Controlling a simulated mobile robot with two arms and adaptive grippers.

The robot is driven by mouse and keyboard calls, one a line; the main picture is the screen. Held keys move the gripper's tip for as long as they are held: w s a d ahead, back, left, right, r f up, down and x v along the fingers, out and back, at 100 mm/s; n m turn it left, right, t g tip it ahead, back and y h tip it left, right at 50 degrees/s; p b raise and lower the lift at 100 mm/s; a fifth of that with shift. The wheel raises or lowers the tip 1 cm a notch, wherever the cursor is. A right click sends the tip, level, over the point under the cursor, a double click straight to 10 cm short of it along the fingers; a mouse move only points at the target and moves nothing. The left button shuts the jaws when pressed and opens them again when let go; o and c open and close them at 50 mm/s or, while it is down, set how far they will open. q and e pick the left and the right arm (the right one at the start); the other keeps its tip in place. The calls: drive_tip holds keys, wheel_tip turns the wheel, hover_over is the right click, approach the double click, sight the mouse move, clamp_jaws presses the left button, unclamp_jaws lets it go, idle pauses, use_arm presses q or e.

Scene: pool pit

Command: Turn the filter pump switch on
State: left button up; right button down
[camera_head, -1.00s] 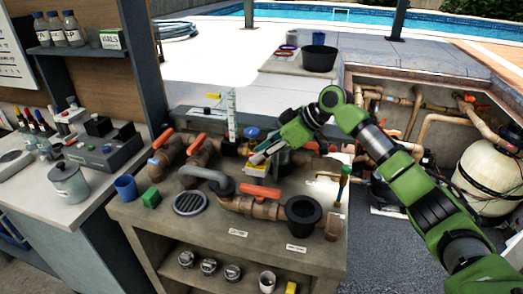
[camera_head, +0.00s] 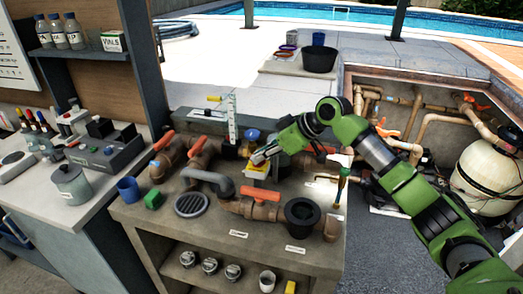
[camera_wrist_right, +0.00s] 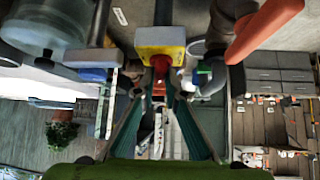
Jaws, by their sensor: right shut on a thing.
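The filter pump switch is a small yellow and white box (camera_head: 256,171) among the brown pipes on the stone bench. In the right wrist view, its yellow face (camera_wrist_right: 153,40) carries a red knob (camera_wrist_right: 161,64). My right gripper (camera_head: 260,158) is at the box, coming in from the right. In the wrist view, its two teal fingers (camera_wrist_right: 162,88) converge on the red knob and are shut on it. The fingers hide part of the knob, and I cannot tell which position the switch is in. My left gripper is not in view.
Orange-handled valves (camera_head: 260,193) and brown pipes crowd the bench around the switch. A clear upright tube (camera_head: 232,117) stands behind it, and a black cup (camera_head: 302,213) sits in front to the right. A blue cup (camera_head: 128,189) and green block (camera_head: 153,199) are at the left.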

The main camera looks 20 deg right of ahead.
drive_tip(key=m+t+h+p, duration=0.1)
drive_tip(key=m+h+p, duration=0.1)
drive_tip(key=p, duration=0.1)
drive_tip(key=m+h+p, duration=0.1)
drive_tip(key=m+p, duration=0.2)
drive_tip(key=p, duration=0.1)
drive_tip(key=a+m+t+h+p, duration=0.1)
drive_tip(key=m+h+p, duration=0.1)
drive_tip(key=m+p, duration=0.1)
drive_tip(key=shift+s+t+h+p, duration=0.3)
drive_tip(key=shift+s, duration=0.05)
drive_tip(key=shift+a+m+h+p, duration=0.15)
drive_tip(key=shift+m+h+p, duration=0.15)
drive_tip(key=shift+m+p, duration=0.1)
drive_tip(key=shift+f+m+h+p, duration=0.2)
drive_tip(key=shift+m+h+p, duration=0.4)
drive_tip(key=shift+m, duration=0.4)
drive_tip(key=shift+a+f+m+h, duration=0.1)
drive_tip(key=shift+a+m+h, duration=0.05)
drive_tip(key=shift+m+h, duration=0.6)
drive_tip(key=shift+f+m+g+h, duration=0.1)
drive_tip(key=shift+m+g+h, duration=0.7)
drive_tip(key=shift+m+h, duration=0.8)
drive_tip(key=shift+m+y, duration=0.25)
drive_tip(key=shift+m, duration=0.2)
drive_tip(key=c, duration=2.1)
unclamp_jaws()
drive_tip(key=shift+w, duration=0.2)
drive_tip(key=shift+r, duration=0.25)
